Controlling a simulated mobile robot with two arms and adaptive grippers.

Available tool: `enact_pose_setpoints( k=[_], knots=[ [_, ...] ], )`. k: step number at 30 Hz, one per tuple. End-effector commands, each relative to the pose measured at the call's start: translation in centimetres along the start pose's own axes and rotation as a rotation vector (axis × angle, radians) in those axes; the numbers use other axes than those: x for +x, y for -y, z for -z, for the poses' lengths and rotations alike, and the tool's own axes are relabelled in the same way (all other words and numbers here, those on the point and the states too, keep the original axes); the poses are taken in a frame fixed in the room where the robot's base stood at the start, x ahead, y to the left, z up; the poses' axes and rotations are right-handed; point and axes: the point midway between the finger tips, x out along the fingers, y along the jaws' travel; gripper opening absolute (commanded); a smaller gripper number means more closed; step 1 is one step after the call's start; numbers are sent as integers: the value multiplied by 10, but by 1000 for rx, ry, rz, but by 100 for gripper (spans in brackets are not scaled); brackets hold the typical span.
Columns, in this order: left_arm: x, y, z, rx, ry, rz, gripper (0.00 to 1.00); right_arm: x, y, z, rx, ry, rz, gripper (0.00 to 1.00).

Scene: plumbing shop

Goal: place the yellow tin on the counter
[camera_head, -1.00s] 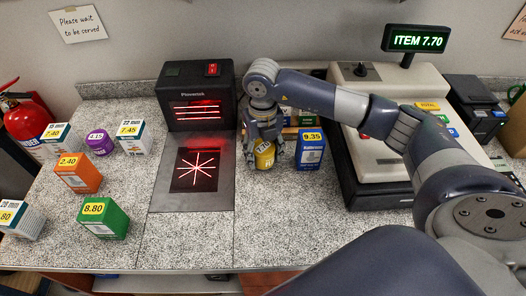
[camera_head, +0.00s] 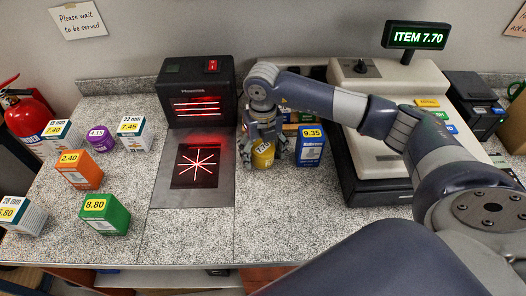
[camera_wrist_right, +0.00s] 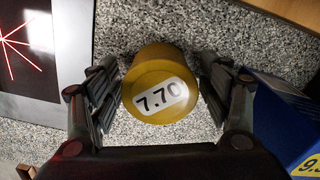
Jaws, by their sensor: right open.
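The yellow tin (camera_head: 263,155) stands upright on the speckled counter (camera_head: 285,220), just right of the scanner. Its lid, marked 7.70, faces up in the right wrist view (camera_wrist_right: 158,88). My right gripper (camera_head: 263,160) is lowered around the tin. In the wrist view its fingers (camera_wrist_right: 160,100) are open, one on each side of the tin, with a gap of counter showing on both sides. My left gripper is not in view.
A blue box marked 9.35 (camera_head: 309,146) stands close on the right of the gripper. The scanner (camera_head: 200,95) is at the left and the cash register (camera_head: 375,120) at the right. Several priced boxes, such as a green one (camera_head: 104,215), stand further left. The front counter is clear.

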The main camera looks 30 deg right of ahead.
Motion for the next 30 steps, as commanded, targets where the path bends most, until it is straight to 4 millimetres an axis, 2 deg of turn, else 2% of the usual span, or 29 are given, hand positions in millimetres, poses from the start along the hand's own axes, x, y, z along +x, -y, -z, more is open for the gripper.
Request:
enact_pose_setpoints(
  k=[1,5,12,18,24,30],
  knots=[
    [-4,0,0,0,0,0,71,-4,0,0,0,0,0,71],
    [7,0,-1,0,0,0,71,-20,0,-2,1,6,-2,71],
    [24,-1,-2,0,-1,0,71,-73,0,-2,-1,7,-2,71],
    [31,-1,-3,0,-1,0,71,-107,0,-1,0,4,-1,71],
    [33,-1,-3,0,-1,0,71,-121,0,0,-1,0,0,71],
    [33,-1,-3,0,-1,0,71,-122,0,0,0,0,0,71]
  ],
)
